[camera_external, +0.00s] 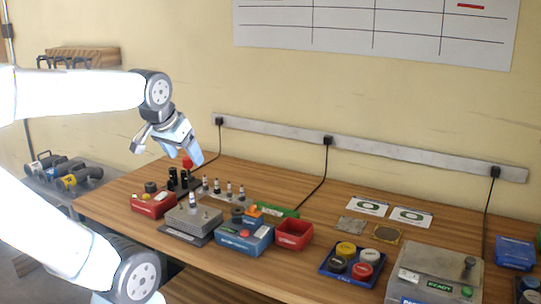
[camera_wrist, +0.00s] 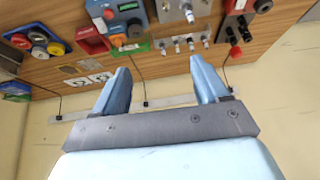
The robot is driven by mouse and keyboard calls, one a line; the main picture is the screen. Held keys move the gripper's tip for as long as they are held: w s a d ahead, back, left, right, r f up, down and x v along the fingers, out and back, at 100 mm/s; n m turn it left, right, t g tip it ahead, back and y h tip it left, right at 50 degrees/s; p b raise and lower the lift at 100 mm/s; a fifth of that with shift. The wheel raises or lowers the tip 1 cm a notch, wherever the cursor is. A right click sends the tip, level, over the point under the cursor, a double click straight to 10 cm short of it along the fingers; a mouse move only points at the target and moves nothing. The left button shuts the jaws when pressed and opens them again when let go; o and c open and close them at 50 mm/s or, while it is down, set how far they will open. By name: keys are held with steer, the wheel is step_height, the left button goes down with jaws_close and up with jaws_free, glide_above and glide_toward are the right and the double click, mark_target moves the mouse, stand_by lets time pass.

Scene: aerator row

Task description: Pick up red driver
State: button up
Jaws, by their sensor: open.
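A red-topped upright piece, which looks like the red driver (camera_external: 187,162), stands at the back left of the workbench beside black-topped pieces (camera_external: 172,174). In the wrist view the red top (camera_wrist: 235,52) is at the upper right, outside the finger gap and beyond the right finger. My gripper (camera_external: 192,158) is in the air close to the red top in the external view, tilted downward. In the wrist view my gripper (camera_wrist: 160,68) has its two blue fingers wide apart with nothing between them. The driver's lower part is hard to make out.
A red box (camera_external: 153,204), a grey block with metal pieces (camera_external: 193,222), a blue box (camera_external: 244,238) and a red bin (camera_external: 294,234) crowd the bench's left half. A blue tray (camera_external: 336,279) holds several round caps. A power strip (camera_external: 270,131) runs along the wall behind.

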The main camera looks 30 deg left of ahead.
steer(key=w+a+r+t+y, duration=0.2)
steer(key=w+a, duration=0.6)
steer(key=w, duration=0.1)
steer(key=w+a+r+t+y, duration=0.2)
steer(key=w+a, duration=0.5)
steer(key=w, duration=0.2)
steer(key=m+t+h, duration=0.3)
steer(key=m, duration=0.1)
glide_above(192, 163)
steer(key=s, duration=0.3)
step_height(192, 163, down, 4)
steer(key=f, duration=0.1)
steer(key=a+f+m+h, duration=0.2)
steer(key=a+f+h, duration=0.1)
steer(key=a+f, duration=0.25)
steer(key=s+a+f+m+g+h, duration=0.1)
steer(key=s+a+f+g+h, duration=0.15)
steer(key=s+f+h, duration=0.55)
steer(key=w+d+f, duration=0.2)
steer(key=w, duration=0.2)
steer(key=w+d+f+y, duration=0.1)
steer(key=w+d+f, duration=0.1)
steer(key=w+f, duration=0.1)
steer(key=w+d+f+y, duration=0.1)
steer(key=w+d+f, duration=0.1)
steer(key=w, duration=0.3)
steer(key=shift+w+d+f+t, duration=0.2)
steer(key=shift+w+d+t, duration=0.05)
steer(key=shift+d, duration=0.15)
steer(key=c, duration=1.2)
